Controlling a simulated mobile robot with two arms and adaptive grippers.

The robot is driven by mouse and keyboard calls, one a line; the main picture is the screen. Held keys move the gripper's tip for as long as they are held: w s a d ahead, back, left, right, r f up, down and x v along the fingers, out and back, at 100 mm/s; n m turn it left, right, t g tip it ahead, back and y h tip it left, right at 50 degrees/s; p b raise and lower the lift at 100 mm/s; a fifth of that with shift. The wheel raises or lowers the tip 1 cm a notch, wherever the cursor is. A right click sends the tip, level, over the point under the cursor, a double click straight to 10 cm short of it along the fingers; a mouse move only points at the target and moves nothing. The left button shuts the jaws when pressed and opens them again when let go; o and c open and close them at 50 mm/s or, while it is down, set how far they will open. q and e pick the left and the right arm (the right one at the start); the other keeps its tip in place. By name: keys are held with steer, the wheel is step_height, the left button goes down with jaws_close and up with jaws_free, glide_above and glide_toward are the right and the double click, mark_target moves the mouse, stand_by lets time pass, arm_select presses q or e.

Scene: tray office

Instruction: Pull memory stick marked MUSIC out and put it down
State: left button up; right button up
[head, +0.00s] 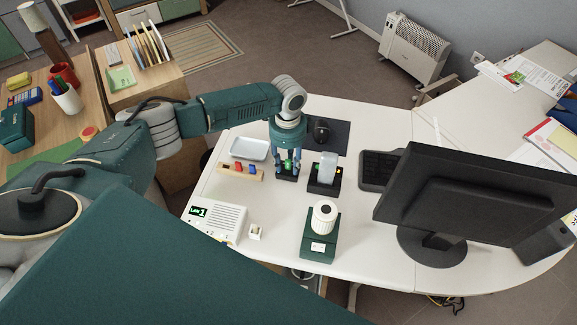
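My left gripper (287,161) points straight down over the white desk, at a small dark holder (286,177). A small bright green piece (289,166) shows between its fingers, just above the holder. I cannot tell whether the fingers press on it. No MUSIC marking is readable at this size. Left of the gripper, a wooden block (254,177) holds a red stick (238,167) and a blue stick (252,169). My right gripper is not in view.
A black stand with a pale upright piece (328,167) is close right of the gripper. A pale tray (249,148), a mouse (321,131), a white box with a green display (216,219), a green device (319,246) and a monitor (470,200) stand around. Bare desk lies between (275,215).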

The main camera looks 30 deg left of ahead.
arm_select(q)
steer(key=shift+p, duration=0.55)
stand_by(0.9)
steer(key=shift+c, duration=0.3)
steer(key=c, duration=0.8)
jaws_close()
steer(key=shift+w+r, duration=0.1)
steer(key=shift+r, duration=0.05)
steer(key=shift+r, duration=0.1)
